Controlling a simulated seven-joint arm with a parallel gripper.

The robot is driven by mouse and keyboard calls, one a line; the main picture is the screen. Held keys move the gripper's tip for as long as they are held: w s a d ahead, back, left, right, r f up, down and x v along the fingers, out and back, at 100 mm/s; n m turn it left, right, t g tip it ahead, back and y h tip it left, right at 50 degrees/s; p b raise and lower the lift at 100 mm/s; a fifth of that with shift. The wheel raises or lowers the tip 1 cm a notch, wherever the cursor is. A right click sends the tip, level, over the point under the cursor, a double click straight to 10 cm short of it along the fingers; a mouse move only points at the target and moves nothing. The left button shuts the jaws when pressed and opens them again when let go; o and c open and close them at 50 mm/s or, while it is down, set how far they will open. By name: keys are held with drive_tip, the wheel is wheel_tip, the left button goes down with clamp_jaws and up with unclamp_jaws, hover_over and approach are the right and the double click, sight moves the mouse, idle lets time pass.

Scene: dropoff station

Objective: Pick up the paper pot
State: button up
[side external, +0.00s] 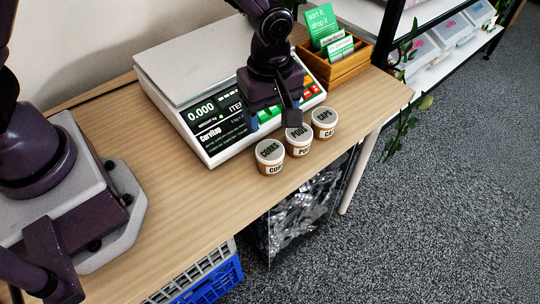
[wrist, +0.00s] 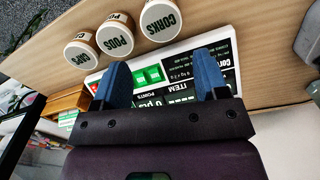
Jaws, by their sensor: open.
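Three small paper pots with printed lids stand in a row on the wooden table, in front of the scale. The CORKS pot (side external: 270,157) is at the left, the PODS pot (side external: 298,141) in the middle and the CAPS pot (side external: 324,123) at the right. In the wrist view the CORKS pot (wrist: 160,20), PODS pot (wrist: 116,35) and CAPS pot (wrist: 81,51) line the top left. My gripper (side external: 271,117) is open and empty, with blue fingers. It is above the scale's front panel, behind the pots. In the wrist view my gripper (wrist: 164,72) shows both fingers apart, with no pot between them.
The white scale (side external: 190,66), with a black and green display, lies under my gripper. A wooden box (side external: 338,67) of cards stands behind the pots to the right. The table's front edge (side external: 228,218) is close to the pots. Bare tabletop (side external: 178,175) lies to the left.

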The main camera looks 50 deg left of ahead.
sight(270, 149)
wheel_tip(270, 149, down, 13)
drive_tip(key=shift+r, duration=0.1)
idle(0.5)
drive_tip(key=shift+c, duration=0.2)
drive_tip(key=c, duration=0.6)
